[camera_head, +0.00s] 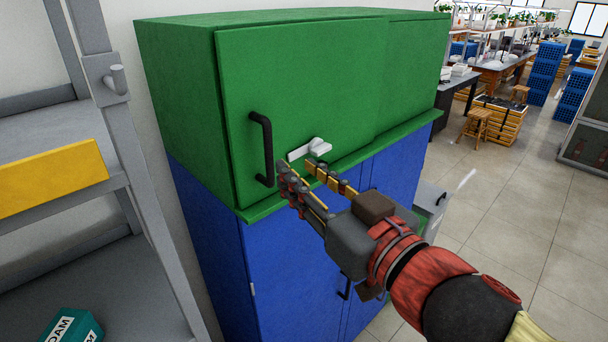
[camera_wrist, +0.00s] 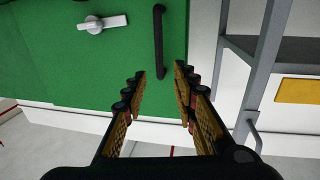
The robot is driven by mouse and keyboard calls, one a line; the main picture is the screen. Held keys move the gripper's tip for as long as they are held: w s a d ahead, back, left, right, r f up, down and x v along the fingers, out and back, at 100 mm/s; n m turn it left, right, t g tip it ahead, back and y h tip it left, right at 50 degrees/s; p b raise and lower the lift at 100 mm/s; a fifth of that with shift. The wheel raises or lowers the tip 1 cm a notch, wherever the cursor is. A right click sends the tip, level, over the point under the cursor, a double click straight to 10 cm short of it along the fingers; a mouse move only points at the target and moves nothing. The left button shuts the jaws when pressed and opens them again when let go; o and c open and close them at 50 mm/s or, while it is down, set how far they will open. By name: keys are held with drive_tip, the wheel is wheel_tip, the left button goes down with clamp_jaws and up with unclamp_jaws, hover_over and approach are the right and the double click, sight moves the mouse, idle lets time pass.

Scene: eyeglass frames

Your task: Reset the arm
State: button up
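My gripper (camera_head: 303,180) is open and empty in front of the green upper cabinet door (camera_head: 310,85). Its fingers also show spread apart in the wrist view (camera_wrist: 162,88), with nothing between them. The black door handle (camera_head: 263,148) is just left of the fingertips in the head view. In the wrist view the handle (camera_wrist: 159,42) lies beyond the fingertips, apart from them. A white latch (camera_head: 312,149) sits on the door right of the handle, and it shows at the upper left of the wrist view (camera_wrist: 100,24). The green door is shut.
Blue lower doors (camera_head: 285,265) stand below the green section. A grey shelf rack (camera_head: 120,120) with a yellow label plate (camera_head: 50,182) is at left, with a teal box (camera_head: 72,325) on it. Open tiled floor (camera_head: 500,215) lies at right, with stools, crates and tables farther back.

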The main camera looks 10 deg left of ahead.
idle(0.3)
drive_tip(key=w+d+f+m+g+h, duration=0.1)
drive_tip(key=w+d+f+m+h, duration=0.2)
drive_tip(key=d+f+h, duration=0.8)
drive_tip(key=s+d+f+m+g+b, duration=0.1)
drive_tip(key=s+d+f+g+b, duration=0.1)
drive_tip(key=f, duration=0.6)
drive_tip(key=s+d+f+m+g+b, duration=0.2)
drive_tip(key=s+d+f+b, duration=0.2)
drive_tip(key=s+d+f, duration=0.3)
drive_tip(key=s+d+f+m+g+b, duration=0.2)
drive_tip(key=s+d+f, duration=0.3)
drive_tip(key=f, duration=0.4)
drive_tip(key=shift+d+f+g+h+b, duration=0.2)
drive_tip(key=shift+d+g+h+b, duration=0.1)
drive_tip(key=shift+g+h+b, duration=0.15)
drive_tip(key=shift+o, duration=0.4)
drive_tip(key=shift+w, duration=0.1)
